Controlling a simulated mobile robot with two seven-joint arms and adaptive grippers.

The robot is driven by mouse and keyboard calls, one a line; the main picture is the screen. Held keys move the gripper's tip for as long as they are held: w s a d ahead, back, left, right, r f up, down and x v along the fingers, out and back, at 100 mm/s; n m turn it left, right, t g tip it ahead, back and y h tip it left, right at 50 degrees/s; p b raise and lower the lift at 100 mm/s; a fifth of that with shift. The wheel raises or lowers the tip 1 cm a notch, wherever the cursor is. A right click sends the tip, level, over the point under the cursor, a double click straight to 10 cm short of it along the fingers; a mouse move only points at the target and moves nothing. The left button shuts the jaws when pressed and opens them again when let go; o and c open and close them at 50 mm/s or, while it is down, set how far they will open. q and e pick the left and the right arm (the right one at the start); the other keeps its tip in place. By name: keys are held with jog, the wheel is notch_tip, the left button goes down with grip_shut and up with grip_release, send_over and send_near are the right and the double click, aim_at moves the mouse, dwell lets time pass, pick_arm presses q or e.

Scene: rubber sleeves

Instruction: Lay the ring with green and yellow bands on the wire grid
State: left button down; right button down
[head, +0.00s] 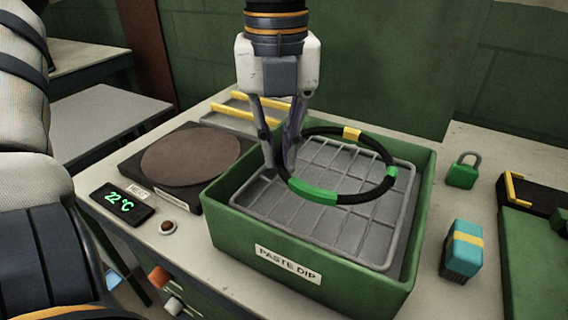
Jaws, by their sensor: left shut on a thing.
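The black ring (313,192) has green bands and a yellow band. It is roughly level over the wire grid (345,232). The grid is grey and sits inside a green box (236,237) labelled PASTE DIP. My left gripper (279,163) points down from above and is shut on the ring's left side. The fingers partly hide that side. Whether the ring touches the grid or hangs just above it, I cannot tell. My right gripper is not in view.
A dark plate with a round brown disc (190,156) and a 22 °C display (122,202) stand left of the box. A green padlock (463,171), a teal-and-yellow block (462,250) and a green board (535,262) lie to the right. A rack with yellow bars (245,108) is behind.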

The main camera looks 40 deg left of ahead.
pick_arm(q)
jog(key=f, duration=0.3)
jog(key=shift+w+a+f+b, duration=0.2)
jog(key=shift+f+b, duration=0.1)
jog(key=shift+f, duration=0.1)
jog(key=shift+r, duration=0.15)
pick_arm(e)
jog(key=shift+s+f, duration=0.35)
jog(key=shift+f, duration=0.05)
pick_arm(q)
jog(key=c, duration=1.7)
grip_release()
